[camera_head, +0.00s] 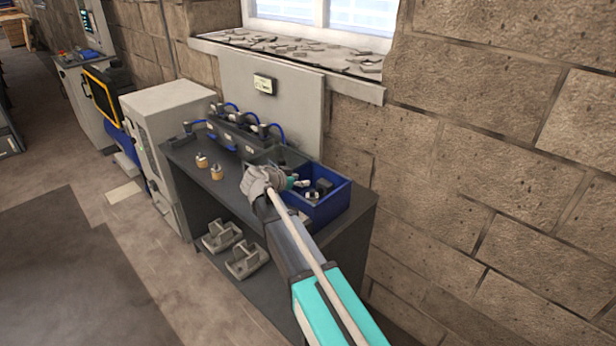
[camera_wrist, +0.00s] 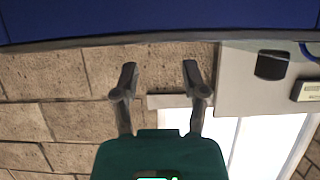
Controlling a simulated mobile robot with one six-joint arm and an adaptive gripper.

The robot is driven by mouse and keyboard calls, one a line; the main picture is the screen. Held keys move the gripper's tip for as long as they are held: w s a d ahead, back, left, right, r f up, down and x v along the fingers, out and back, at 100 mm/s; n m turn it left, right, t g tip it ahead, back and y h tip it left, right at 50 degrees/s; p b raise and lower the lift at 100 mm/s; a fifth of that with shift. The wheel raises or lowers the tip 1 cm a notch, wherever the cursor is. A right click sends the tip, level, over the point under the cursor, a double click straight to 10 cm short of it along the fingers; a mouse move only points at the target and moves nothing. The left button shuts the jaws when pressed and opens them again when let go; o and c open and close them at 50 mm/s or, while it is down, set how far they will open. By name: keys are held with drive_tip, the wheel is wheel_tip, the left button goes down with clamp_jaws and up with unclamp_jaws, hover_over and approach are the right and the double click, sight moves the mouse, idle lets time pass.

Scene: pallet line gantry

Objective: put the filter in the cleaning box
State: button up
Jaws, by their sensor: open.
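The blue open-topped box (camera_head: 330,208), which I take as the cleaning box, stands at the right end of the dark workbench. Several small dark and grey parts (camera_head: 312,194) lie in it; I cannot tell whether one is the filter. Two small brass-coloured pieces with pale tops (camera_head: 202,161) (camera_head: 217,173) stand on the bench to the left. My gripper (camera_head: 304,184) is over the box's left part, small and partly hidden by my wrist. In the wrist view, my gripper (camera_wrist: 159,76) has its two fingers apart with nothing between them. A blue surface (camera_wrist: 160,18) fills the top there.
A row of grey fixtures with blue hoses (camera_head: 235,135) runs along the back of the bench (camera_head: 185,158). Grey brackets (camera_head: 247,260) lie on its lower shelf. A pale cabinet (camera_head: 170,110) stands at the left, and a stone wall (camera_head: 480,180) closes the right. The floor in front is clear.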

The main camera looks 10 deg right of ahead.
drive_tip(key=p+v, duration=0.2)
drive_tip(key=v, duration=0.4)
drive_tip(key=shift+a+r, duration=0.2)
drive_tip(key=shift+a, duration=0.05)
drive_tip(key=shift+c, duration=0.3)
idle(0.8)
